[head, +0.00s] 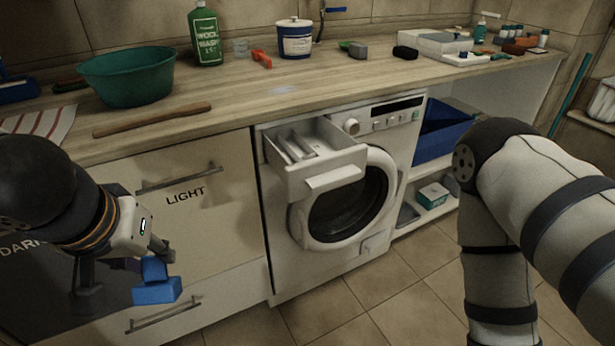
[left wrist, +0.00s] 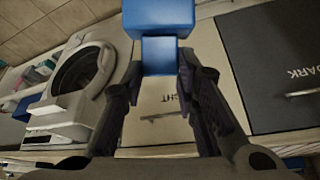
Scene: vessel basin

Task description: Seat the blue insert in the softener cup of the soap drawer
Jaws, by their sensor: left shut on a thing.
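The blue insert (head: 156,289) is a small blue block with a narrower upper part. My left gripper (head: 126,266) is shut on it and holds it in the air in front of the cabinet, at the lower left. In the left wrist view the insert (left wrist: 159,55) sits between the fingertips of the gripper (left wrist: 160,80). The soap drawer (head: 316,165) of the white washing machine is pulled open, to the right of and above the insert and well apart from it. Compartments show inside the drawer; I cannot tell which is the softener cup. My right gripper is not in view.
The washing machine (head: 378,245) has a round door, which looks closed. The wooden worktop (head: 330,85) carries a green basin (head: 128,76), a green bottle (head: 206,35), a white-and-blue tub (head: 294,40) and a wooden stick (head: 152,120). My right arm fills the right side. The tiled floor in front is clear.

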